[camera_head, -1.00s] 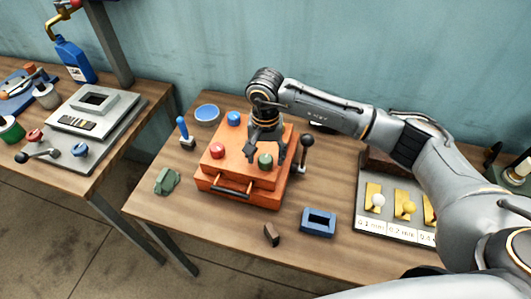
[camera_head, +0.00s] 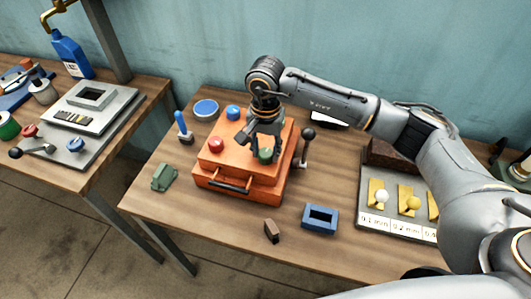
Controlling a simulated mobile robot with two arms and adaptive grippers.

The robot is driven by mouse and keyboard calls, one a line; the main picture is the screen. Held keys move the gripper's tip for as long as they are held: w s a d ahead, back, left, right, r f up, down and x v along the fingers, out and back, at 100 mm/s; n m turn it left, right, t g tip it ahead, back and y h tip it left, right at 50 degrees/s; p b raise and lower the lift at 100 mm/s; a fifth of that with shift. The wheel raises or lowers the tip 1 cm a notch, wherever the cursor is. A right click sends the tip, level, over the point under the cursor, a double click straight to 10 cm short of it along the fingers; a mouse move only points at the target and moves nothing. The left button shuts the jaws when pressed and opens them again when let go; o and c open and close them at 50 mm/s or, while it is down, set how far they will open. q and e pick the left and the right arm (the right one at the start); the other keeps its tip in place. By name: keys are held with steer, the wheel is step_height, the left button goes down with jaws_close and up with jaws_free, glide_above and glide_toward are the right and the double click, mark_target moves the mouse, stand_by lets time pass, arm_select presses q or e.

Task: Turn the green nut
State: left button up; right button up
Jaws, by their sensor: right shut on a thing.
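The green nut (camera_head: 265,155) sits on top of the orange box (camera_head: 215,175), near its front right corner. My right gripper (camera_head: 264,148) points down over the box, with its fingers around the green nut and shut on it. The fingers hide part of the nut. A red nut (camera_head: 216,145) is at the left of the box top, and a blue nut (camera_head: 233,112) is at its back. My left gripper is not in view.
A black-knobbed lever (camera_head: 307,146) stands right of the box. A blue block (camera_head: 320,218), a brown piece (camera_head: 271,231) and a green piece (camera_head: 164,177) lie on the table (camera_head: 170,215). A gauge plate (camera_head: 367,222) is at right.

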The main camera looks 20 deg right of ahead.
steer(key=m+b, duration=0.6)
steer(key=shift+f+b, duration=0.25)
steer(key=shift+b, duration=0.05)
steer(key=m+b, duration=0.3)
steer(key=m, duration=0.1)
steer(key=m+b, duration=0.1)
steer(key=m, duration=0.1)
steer(key=shift+r+m+b, duration=0.1)
steer(key=shift+m+b, duration=0.3)
steer(key=m+b, duration=0.2)
steer(key=m, duration=0.1)
steer(key=shift+m, duration=0.3)
steer(key=m+b, duration=0.2)
steer(key=m, duration=0.3)
steer(key=shift+s+r, duration=0.1)
steer(key=shift+r, duration=0.05)
steer(key=shift+m, duration=0.3)
steer(key=o, duration=1.2)
